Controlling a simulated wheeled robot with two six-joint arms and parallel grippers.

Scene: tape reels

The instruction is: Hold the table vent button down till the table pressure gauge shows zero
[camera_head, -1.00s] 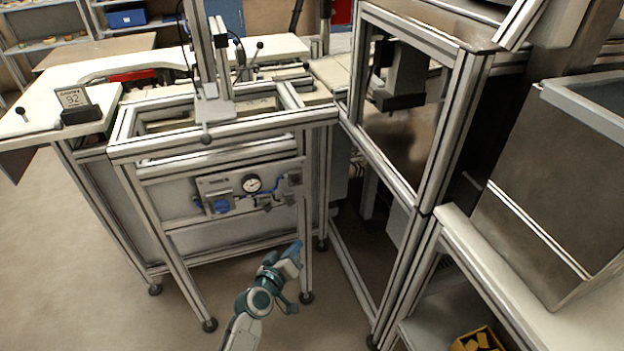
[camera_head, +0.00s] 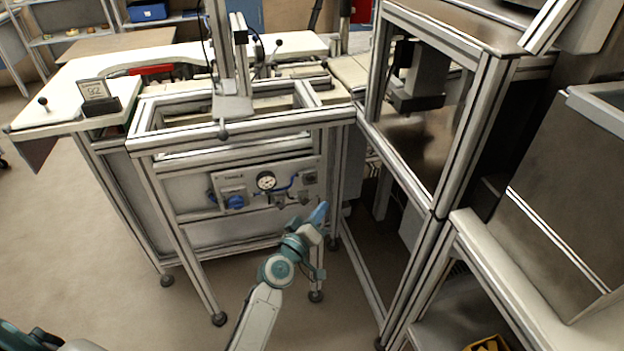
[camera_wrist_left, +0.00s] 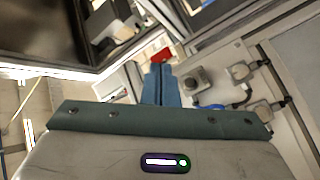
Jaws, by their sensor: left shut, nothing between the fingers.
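The pressure gauge (camera_head: 266,181), a white round dial, sits on a grey panel on the front of the table frame. Its needle is too small to read. Right of it on the panel is a grey square box (camera_head: 309,177). The left wrist view shows a box with a round button (camera_wrist_left: 197,80) just right of my fingers; I cannot tell for sure that it is the vent button. My left gripper (camera_head: 320,211) is shut and empty, below and right of the panel, seemingly apart from it. Its blue fingers also show in the wrist view (camera_wrist_left: 160,84). My right gripper is not in view.
A frame post (camera_head: 335,180) stands right of the panel, with a tall machine frame (camera_head: 440,190) beyond. The floor at left is open.

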